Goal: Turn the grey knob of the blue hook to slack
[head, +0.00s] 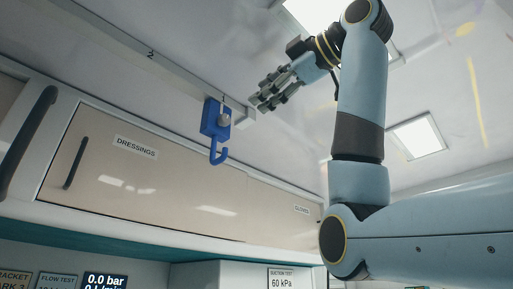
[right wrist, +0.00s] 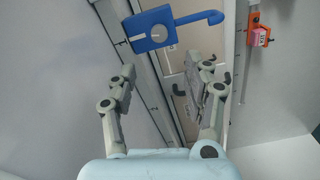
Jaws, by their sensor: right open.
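The blue hook (head: 216,131) hangs from the pale rail (head: 135,52) under the ceiling, above the cabinet doors. Its grey knob (head: 224,119) is on the front of the blue block. In the right wrist view the hook (right wrist: 190,25) lies ahead of the fingers near the top edge, with the round grey knob (right wrist: 158,32) facing the camera. My right gripper (head: 258,104) is open and empty, to the right of the hook in the head view and apart from it. My left gripper is in neither view. Markings on the knob are too small to read.
The cabinet (head: 150,165) labelled DRESSINGS and GLOVES runs below the rail, with dark handles (head: 76,163). In the right wrist view an orange bracket (right wrist: 252,22) with a pink block (right wrist: 260,36) is on the wall at the right. Ceiling lamps are above.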

